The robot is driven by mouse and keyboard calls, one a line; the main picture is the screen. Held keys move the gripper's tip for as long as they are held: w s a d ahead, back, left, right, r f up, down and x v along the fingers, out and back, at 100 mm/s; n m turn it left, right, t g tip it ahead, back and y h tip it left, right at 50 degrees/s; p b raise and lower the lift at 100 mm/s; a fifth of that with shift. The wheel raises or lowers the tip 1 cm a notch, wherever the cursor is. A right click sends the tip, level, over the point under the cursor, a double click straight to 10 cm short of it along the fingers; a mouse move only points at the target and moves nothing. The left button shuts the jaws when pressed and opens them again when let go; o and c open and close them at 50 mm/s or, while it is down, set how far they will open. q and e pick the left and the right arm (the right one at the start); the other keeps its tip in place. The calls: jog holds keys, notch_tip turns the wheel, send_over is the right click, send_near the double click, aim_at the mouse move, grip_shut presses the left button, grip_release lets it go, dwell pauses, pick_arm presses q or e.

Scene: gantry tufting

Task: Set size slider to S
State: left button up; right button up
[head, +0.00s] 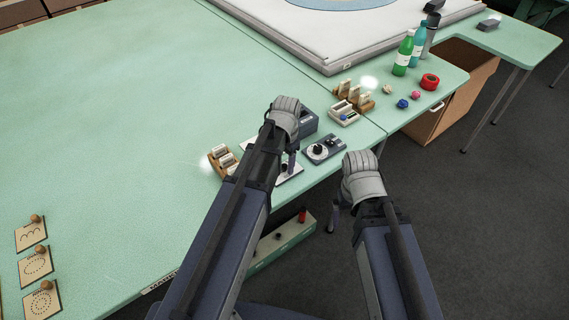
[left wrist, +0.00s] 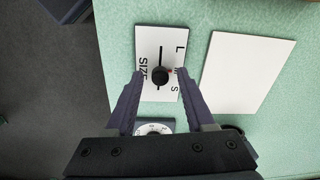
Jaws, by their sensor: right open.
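My left gripper (left wrist: 159,73) is open, with one finger on each side of the knob and gaps between. In the head view my left gripper (head: 289,166) is over the panels near the table's front edge and mostly hides the slider panel. My right gripper (head: 333,216) is open and empty, off the front edge of the table.
A dial panel (head: 325,149) lies right of my left gripper. A plain white plate (left wrist: 247,72) lies beside the slider panel. Wooden spool racks (head: 219,160), bottles (head: 403,54) and a red ring (head: 430,81) stand around. The left of the table (head: 110,130) is mostly clear.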

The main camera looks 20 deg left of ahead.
pick_arm(q)
grip_shut()
dwell(1.2)
